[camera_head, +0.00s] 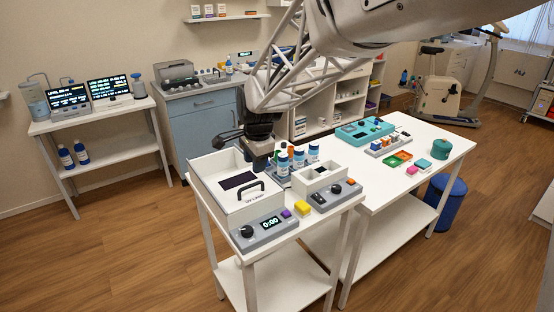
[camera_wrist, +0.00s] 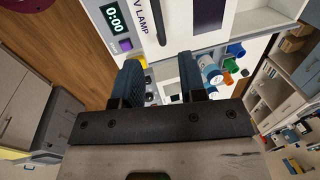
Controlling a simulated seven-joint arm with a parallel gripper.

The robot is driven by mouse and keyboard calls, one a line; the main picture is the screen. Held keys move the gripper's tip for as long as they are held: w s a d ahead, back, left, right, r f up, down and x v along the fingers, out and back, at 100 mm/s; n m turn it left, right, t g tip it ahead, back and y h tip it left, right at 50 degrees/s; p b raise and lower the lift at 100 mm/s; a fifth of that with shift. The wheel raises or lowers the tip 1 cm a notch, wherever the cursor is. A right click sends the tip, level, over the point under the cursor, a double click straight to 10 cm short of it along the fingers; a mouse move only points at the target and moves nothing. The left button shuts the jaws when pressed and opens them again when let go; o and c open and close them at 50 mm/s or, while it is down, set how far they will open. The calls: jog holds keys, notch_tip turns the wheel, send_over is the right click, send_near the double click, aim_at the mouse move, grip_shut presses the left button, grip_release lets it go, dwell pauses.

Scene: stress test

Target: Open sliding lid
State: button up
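A white box (camera_head: 229,210) labelled UV LAMP stands on the near white table in the head view. A dark panel (camera_head: 239,180) and a dark bar handle (camera_head: 245,190) show on its top, the handle near the front. My gripper (camera_head: 262,162) is at the box's back right side, apart from the handle. In the wrist view my gripper (camera_wrist: 160,78) has its two dark fingers spread with nothing held between them. The handle (camera_wrist: 160,22) lies beyond the fingertips there, beside the dark panel (camera_wrist: 205,14). How far the lid is open is hard to tell.
A timer unit (camera_head: 268,228) with a purple button is in front of the box. A yellow block (camera_head: 302,208) and a grey device (camera_head: 333,194) stand to the right. Several blue-labelled bottles (camera_head: 298,160) stand close to my gripper. A second white table (camera_head: 424,148) adjoins on the right.

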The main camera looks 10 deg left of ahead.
aim_at(254, 184)
jog(key=shift+f, duration=0.1)
jog(key=shift+w+a+f, duration=0.15)
jog(key=shift+w+f, duration=0.05)
jog(key=shift+f, duration=1.05)
jog(key=shift+w+a+f, duration=0.15)
jog(key=shift+a+f, duration=0.05)
jog(key=shift+f, duration=1.05)
jog(key=shift+w+a+f, duration=0.15)
jog(key=shift+w+f, duration=0.05)
jog(key=shift+f, duration=1.05)
grip_shut()
